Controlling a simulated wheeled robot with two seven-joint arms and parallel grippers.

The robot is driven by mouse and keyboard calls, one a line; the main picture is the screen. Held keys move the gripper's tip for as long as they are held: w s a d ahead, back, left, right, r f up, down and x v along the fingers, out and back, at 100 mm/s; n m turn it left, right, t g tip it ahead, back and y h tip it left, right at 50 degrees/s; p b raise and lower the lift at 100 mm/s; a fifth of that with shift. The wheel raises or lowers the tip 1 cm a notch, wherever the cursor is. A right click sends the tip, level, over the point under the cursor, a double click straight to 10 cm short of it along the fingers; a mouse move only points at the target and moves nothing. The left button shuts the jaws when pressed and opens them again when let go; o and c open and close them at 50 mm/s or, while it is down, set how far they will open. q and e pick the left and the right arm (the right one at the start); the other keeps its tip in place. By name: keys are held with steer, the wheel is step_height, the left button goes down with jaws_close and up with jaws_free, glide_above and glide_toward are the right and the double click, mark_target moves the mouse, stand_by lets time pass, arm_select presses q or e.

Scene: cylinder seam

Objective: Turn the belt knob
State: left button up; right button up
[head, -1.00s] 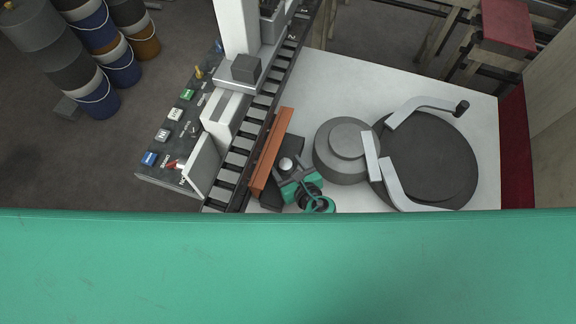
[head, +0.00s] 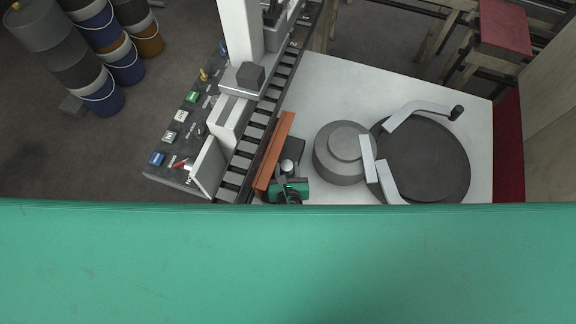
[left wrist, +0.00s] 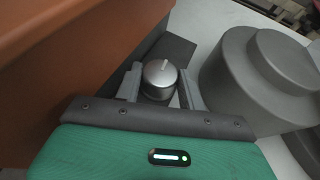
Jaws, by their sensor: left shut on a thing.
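The belt knob (head: 287,167) is a small round silver knob on a dark block, beside the orange-brown rail and conveyor. It also shows in the left wrist view (left wrist: 161,74), with a light line on its top pointing roughly up. My left gripper (left wrist: 160,90) has its two grey fingers on either side of the knob and is shut on it. In the head view, the green and black body of my left gripper (head: 289,186) lies just below the knob, partly cut off by my green body. My right gripper is not in view.
An orange-brown rail (head: 273,152) stands close on the left of the knob. A grey stepped cylinder (head: 343,142) and a dark turntable (head: 435,160) are to the right. A panel with several coloured buttons (head: 178,138) lies left of the conveyor. White table surface (head: 330,85) is clear behind.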

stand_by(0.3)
arm_select(q)
steer(key=o, duration=1)
steer(key=shift+c, duration=0.2)
